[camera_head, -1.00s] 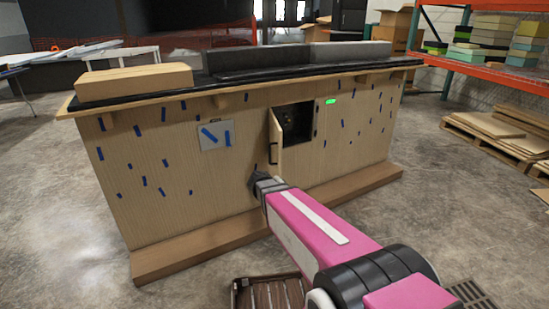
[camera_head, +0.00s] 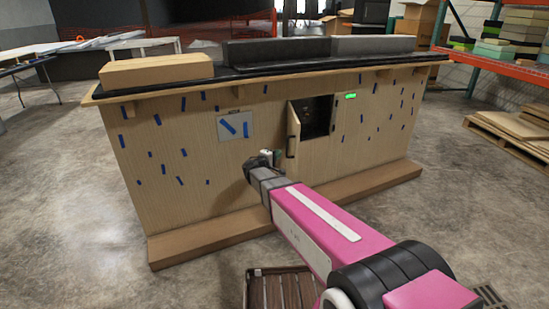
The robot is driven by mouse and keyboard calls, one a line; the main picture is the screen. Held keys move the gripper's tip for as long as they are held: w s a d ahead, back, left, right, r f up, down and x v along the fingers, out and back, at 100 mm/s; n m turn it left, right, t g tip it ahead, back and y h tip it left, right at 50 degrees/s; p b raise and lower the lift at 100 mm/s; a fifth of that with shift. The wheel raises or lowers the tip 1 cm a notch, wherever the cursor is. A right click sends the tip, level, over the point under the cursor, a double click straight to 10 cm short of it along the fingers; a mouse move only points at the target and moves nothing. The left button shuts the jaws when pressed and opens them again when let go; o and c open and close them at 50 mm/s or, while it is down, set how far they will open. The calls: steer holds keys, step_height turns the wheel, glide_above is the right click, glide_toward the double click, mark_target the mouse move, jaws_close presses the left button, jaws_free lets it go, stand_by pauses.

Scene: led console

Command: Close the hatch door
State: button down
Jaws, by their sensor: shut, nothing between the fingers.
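The hatch door (camera_head: 293,133) is a light wood panel hinged on the left of a dark square opening (camera_head: 315,116) in the console front (camera_head: 190,160). It stands ajar, swung outward, with a dark vertical handle (camera_head: 289,147) on it. A green light (camera_head: 350,96) glows to the upper right of the opening. My gripper (camera_head: 262,160) is left of and below the door, in front of the console. It appears apart from the door. The fingers are small and dark in this view, shut with nothing seen in them.
A grey plate (camera_head: 235,126) with blue strips is on the console front, left of the door. A wooden ledge (camera_head: 200,238) runs along the console base. A slatted wooden pallet (camera_head: 280,289) lies on the floor in front. Concrete floor is open at left.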

mark_target(296, 147)
steer(key=w+d, duration=0.1)
steer(key=d, duration=0.1)
steer(key=w+d, duration=0.1)
steer(key=d, duration=0.1)
steer(key=w+d, duration=0.1)
steer(key=d, duration=0.1)
steer(key=shift+w+d, duration=0.35)
steer(key=shift+w, duration=0.05)
steer(key=shift+d, duration=0.45)
